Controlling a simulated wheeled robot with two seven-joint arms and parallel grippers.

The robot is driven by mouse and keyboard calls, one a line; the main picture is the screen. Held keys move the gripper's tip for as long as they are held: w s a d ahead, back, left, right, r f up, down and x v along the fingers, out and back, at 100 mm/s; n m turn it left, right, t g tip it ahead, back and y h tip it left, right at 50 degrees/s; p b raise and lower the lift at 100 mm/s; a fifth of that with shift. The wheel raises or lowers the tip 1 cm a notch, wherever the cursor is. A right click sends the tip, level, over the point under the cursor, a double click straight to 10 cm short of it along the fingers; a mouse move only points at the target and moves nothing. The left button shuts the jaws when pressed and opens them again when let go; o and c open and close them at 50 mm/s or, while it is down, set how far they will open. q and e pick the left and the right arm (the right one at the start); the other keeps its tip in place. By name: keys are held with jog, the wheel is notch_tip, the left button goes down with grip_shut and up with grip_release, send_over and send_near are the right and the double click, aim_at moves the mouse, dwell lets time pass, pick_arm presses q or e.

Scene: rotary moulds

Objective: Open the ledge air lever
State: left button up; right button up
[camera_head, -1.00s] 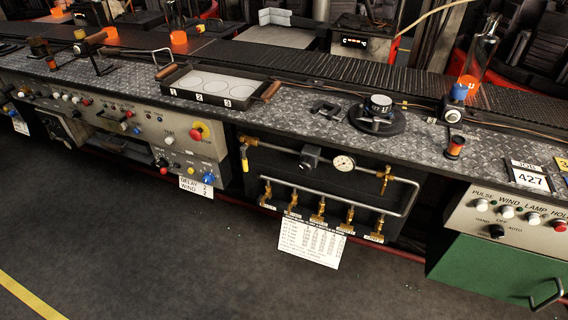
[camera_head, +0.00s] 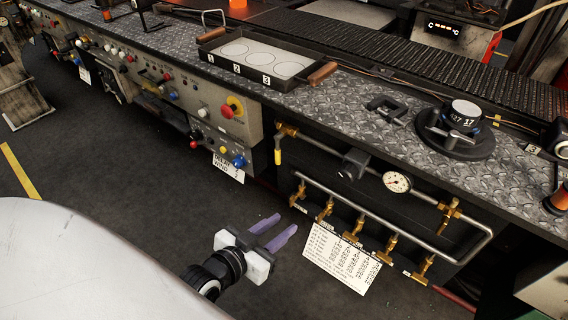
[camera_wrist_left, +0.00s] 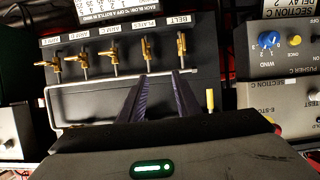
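A lever with a yellow handle (camera_head: 278,156) hangs down from a brass valve (camera_head: 286,131) at the left end of the air pipe, under the metal ledge. I take it as the ledge air lever; its own label cannot be read. The yellow handle also shows in the left wrist view (camera_wrist_left: 210,100), right of the fingers. My left gripper (camera_head: 287,222) has two purple fingers, apart and empty. It is over the floor, in front of and below the lever, not touching it. In the left wrist view the fingers (camera_wrist_left: 165,75) point at the pipe panel. My right gripper is not in view.
A pressure gauge (camera_head: 397,182) and a row of several brass valves (camera_head: 356,229) line the panel, with a white chart (camera_head: 341,258) below. A control box with a red knob (camera_head: 228,111) and blue knob (camera_head: 239,160) stands left of the lever. Floor in front is clear.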

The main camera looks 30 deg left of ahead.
aim_at(276, 155)
pick_arm(q)
jog(key=w+a+r+n+t+y+b, duration=0.2)
jog(key=w+a+r+t+y+b, duration=0.25)
jog(key=a, duration=0.45)
jog(key=shift+h, duration=0.55)
jog(key=w, duration=0.3)
jog(key=w+a+r, duration=0.1)
jog(key=w, duration=0.2)
jog(key=w+b, duration=0.1)
jog(key=w, duration=0.2)
jog(key=shift+w+a+r, duration=0.15)
jog(key=shift+a+r, duration=0.05)
jog(key=shift+r, duration=0.15)
jog(key=shift+w, duration=0.6)
grip_shut()
